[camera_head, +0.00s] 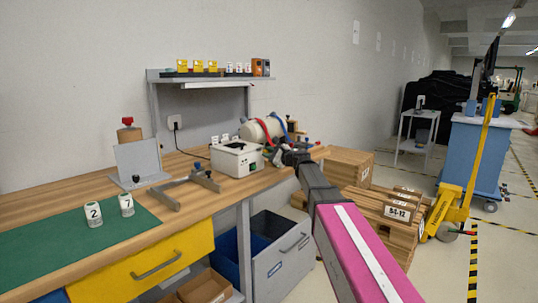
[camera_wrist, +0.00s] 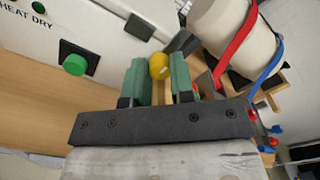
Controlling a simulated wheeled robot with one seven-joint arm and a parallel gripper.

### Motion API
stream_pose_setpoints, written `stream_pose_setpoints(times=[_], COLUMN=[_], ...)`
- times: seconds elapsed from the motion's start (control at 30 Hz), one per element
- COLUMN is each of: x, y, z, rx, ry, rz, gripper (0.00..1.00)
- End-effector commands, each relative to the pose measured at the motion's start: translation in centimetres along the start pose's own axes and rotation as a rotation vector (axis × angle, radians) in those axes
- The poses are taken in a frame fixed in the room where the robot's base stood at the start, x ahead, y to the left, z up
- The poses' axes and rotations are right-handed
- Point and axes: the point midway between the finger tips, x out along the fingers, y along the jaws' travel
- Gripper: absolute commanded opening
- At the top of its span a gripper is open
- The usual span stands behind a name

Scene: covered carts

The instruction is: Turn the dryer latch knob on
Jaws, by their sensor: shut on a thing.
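The dryer (camera_head: 237,160) is a white box on the wooden bench; its panel (camera_wrist: 62,27), lettered "HEAT DRY", fills the upper left of the wrist view. A round green knob (camera_wrist: 75,64) stands on that panel. A yellow knob (camera_wrist: 158,66) sits at the dryer's right end, by a black block. My gripper (camera_head: 283,154) is at the dryer's right side. In the wrist view its two green fingers stand on either side of the yellow knob and are shut on it. The fingers hide the knob's sides, and its mounting is not clear.
A cream cylinder (camera_wrist: 235,40) with red and blue straps lies close to the right of my fingers. A grey metal fixture (camera_head: 185,187) stands on the bench to the left.

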Motion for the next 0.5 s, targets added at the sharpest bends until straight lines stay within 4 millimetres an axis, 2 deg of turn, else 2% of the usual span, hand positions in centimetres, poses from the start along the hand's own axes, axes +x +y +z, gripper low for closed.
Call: stream_pose_setpoints(times=[0.27, 0.5], x=[-0.02, -0.03], y=[0.04, 0.05], z=[0.00, 0.00], rx=[-0.060, -0.221], ry=[0.000, -0.001], rz=[0.001, 0.002], gripper=[0.00, 0.00])
